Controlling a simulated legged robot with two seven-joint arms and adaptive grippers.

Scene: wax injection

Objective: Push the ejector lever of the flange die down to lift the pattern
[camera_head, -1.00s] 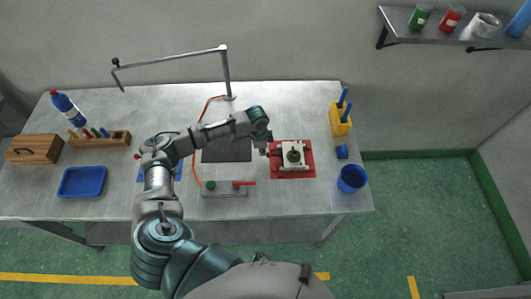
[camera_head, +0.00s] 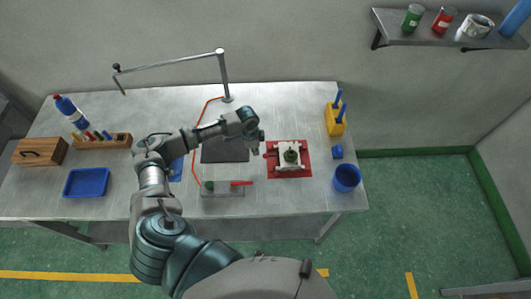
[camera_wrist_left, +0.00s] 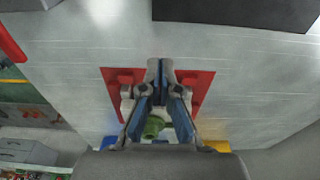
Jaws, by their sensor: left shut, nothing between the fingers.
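The flange die (camera_head: 282,165) is a pale block on a red mat (camera_head: 305,173) at the right of the bench. A dark green pattern (camera_head: 289,155) sits at its middle. A small red part, possibly the ejector lever (camera_head: 270,148), shows at the die's left side. My left gripper (camera_head: 258,150) is shut and empty, just left of the die; contact cannot be told. In the left wrist view my gripper (camera_wrist_left: 160,65) covers much of the die, with the green pattern (camera_wrist_left: 153,127) visible between its fingers. The right gripper is not in view.
A dark plate (camera_head: 225,155) lies left of the die, and a grey fixture with a red handle (camera_head: 241,183) stands in front. A yellow holder (camera_head: 335,120) and a blue cup (camera_head: 347,178) stand to the right. A post with a long arm (camera_head: 224,75) rises behind.

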